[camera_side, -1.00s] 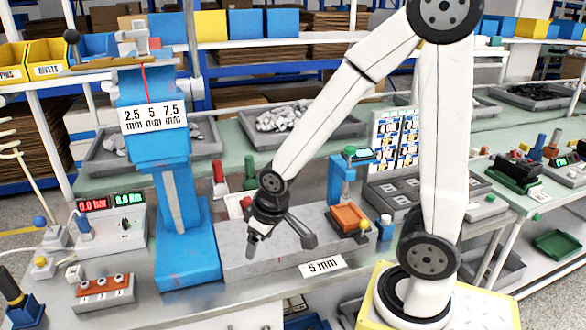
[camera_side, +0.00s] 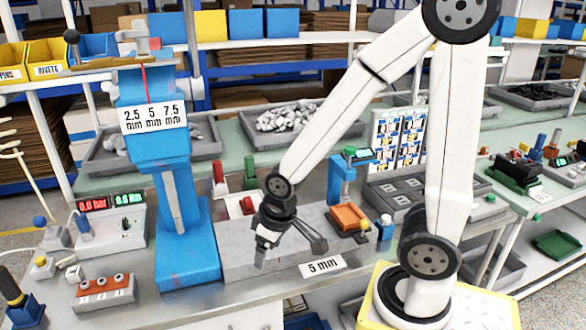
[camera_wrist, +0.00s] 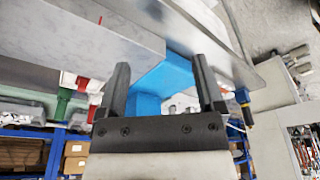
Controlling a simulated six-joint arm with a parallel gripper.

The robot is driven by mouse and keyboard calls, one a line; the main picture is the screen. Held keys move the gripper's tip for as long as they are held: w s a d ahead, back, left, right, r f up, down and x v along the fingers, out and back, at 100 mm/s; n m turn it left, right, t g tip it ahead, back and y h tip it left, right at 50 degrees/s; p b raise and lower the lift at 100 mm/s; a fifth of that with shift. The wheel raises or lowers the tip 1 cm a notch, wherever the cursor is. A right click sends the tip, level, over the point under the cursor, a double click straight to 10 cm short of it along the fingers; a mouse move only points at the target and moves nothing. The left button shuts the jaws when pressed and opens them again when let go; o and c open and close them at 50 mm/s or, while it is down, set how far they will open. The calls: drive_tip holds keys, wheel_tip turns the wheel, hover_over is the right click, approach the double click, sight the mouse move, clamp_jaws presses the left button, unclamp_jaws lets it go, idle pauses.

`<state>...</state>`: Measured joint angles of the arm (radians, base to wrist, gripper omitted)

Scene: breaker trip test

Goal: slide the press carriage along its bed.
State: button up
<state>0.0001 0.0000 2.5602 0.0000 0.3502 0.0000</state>
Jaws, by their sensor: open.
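The tall blue press (camera_side: 172,190) stands upright at the left end of a long grey bed (camera_side: 232,262) in the side view. A plate marked 2.5, 5 and 7.5 mm (camera_side: 154,117) and a red pointer line are on its upper part. I cannot tell which part is the sliding carriage. My gripper (camera_side: 292,252) is open and empty, at the bed's front side, right of the press and apart from it. In the wrist view, a blue part (camera_wrist: 165,82), probably the press, shows between and beyond my open fingers (camera_wrist: 163,68), beside the grey bed (camera_wrist: 90,38).
A "5 mm" card (camera_side: 322,265) is at the bed's front. A small blue stand (camera_side: 342,180) and an orange block (camera_side: 350,217) are at the bed's right end. A unit with red and green displays (camera_side: 112,220) and a box with several knobs (camera_side: 104,292) stand left of the press.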

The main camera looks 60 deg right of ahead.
drive_tip(key=shift+c, duration=0.8)
drive_tip(key=n+g+h, duration=1.3)
drive_tip(key=n+h, duration=0.1)
drive_tip(key=h, duration=0.1)
approach(360, 225)
drive_tip(key=x, duration=0.5)
drive_tip(key=shift+d, duration=0.15)
drive_tip(key=shift+s+d+m, duration=0.1)
drive_tip(key=shift+s+m, duration=0.05)
drive_tip(key=shift+m, duration=0.15)
drive_tip(key=x, duration=0.7)
drive_tip(key=shift+d, duration=0.3)
